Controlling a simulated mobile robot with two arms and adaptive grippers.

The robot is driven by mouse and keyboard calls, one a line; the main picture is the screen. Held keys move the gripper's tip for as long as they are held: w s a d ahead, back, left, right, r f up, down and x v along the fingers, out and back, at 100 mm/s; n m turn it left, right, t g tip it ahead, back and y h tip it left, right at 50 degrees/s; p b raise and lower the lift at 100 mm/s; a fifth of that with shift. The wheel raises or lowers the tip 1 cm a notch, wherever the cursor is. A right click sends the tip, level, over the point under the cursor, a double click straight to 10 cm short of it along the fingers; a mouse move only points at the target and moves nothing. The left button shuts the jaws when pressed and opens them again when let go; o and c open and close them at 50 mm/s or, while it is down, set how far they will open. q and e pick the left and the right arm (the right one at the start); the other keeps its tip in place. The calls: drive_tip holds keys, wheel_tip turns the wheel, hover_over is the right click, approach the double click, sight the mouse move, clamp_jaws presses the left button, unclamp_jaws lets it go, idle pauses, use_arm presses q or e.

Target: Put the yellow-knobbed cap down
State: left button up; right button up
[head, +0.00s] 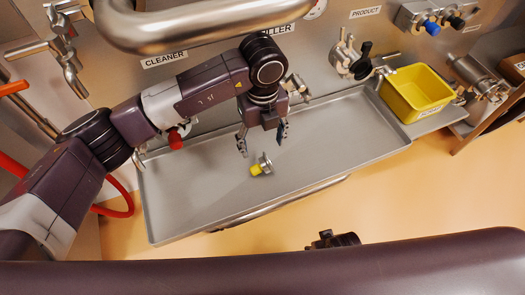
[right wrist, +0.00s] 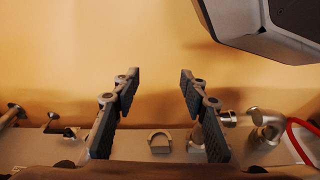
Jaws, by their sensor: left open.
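The yellow-knobbed cap (head: 257,169) shows against the grey tray (head: 345,125) in the head view. It is tilted, its yellow knob toward the lower left and its metal disc toward the upper right. My left gripper (head: 262,145) points down just above the cap in the picture, its two fingers spread and nothing between them. I cannot tell the exact height of the fingertips over the tray. My right gripper (right wrist: 159,88) has its fingers wide apart and empty in the right wrist view, over the orange floor.
A yellow bin (head: 415,93) stands right of the tray. Pipe fittings and a valve (head: 352,58) line the steel wall behind it. A thick metal pipe (head: 200,25) crosses the top. A red hose (head: 115,200) hangs at the left. Much of the tray is bare.

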use_arm(q)
drive_tip(key=shift+r, duration=1.9)
